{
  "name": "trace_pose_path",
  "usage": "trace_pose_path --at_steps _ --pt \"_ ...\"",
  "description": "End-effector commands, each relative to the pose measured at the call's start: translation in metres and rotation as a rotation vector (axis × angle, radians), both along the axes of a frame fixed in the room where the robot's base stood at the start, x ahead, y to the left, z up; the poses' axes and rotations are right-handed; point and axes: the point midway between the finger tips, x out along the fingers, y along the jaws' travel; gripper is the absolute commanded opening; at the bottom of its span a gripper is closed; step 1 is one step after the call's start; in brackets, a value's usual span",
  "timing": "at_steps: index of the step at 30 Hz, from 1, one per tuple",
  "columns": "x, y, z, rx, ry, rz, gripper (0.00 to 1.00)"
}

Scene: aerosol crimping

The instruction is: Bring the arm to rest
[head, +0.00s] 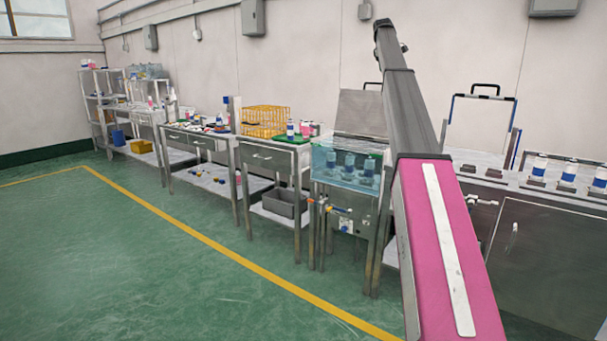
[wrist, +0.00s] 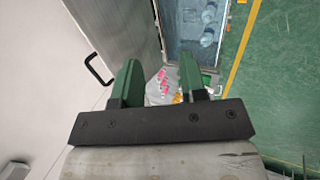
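My gripper (wrist: 160,80) shows in the wrist view with its two green fingers apart and nothing between them. Beyond the fingers is a bench with small pink and yellow items, too small to make out. In the head view my arm, with a pink upper section and grey links, stretches up and away across the right half. My gripper does not show in the head view.
A water bath (head: 346,168) with several bottles stands left of my arm. A steel table (head: 268,157) holds a yellow crate (head: 265,118). Several blue-and-white cans (head: 568,172) stand on the right-hand bench. Green floor (head: 150,270) at the left is clear.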

Motion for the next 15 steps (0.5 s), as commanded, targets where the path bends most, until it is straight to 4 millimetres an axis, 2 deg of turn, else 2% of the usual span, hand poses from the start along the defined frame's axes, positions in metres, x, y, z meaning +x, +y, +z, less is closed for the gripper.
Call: trace_pose_path --at_steps 1,8,15 --pt "-0.002 0.002 -0.01 0.003 0.002 -0.003 0.39" --pt "-0.01 0.009 -0.047 0.02 0.004 -0.026 0.39" --pt "-0.028 0.022 -0.112 0.049 0.011 -0.066 0.39"
